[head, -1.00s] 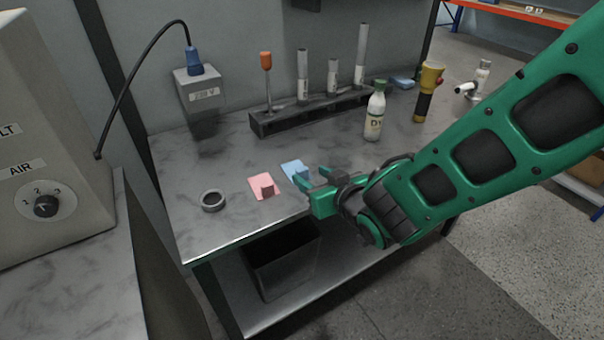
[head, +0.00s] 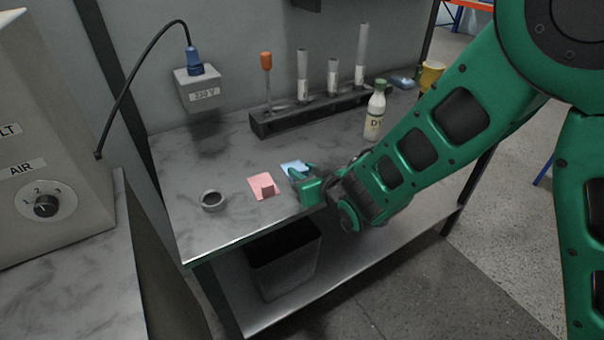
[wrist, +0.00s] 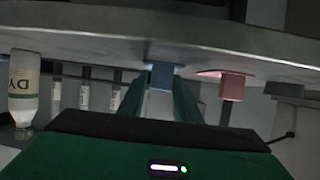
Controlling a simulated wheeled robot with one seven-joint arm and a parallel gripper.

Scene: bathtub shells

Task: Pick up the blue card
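The blue card (head: 291,166) lies flat near the front edge of the workbench, partly hidden behind my gripper. Its raised blue tab (wrist: 161,75) shows in the wrist view. My gripper (head: 301,172) is at the card, level with the bench edge. In the wrist view its two green fingers (wrist: 160,88) are apart, with the tab between their tips. I cannot tell whether they touch it.
A pink card (head: 260,187) with its own tab lies just left of the blue one. A dark ring (head: 212,200) is further left. A white bottle (head: 375,112) and a rack (head: 300,118) with tubes stand behind. An open bin (head: 284,262) sits below the bench edge.

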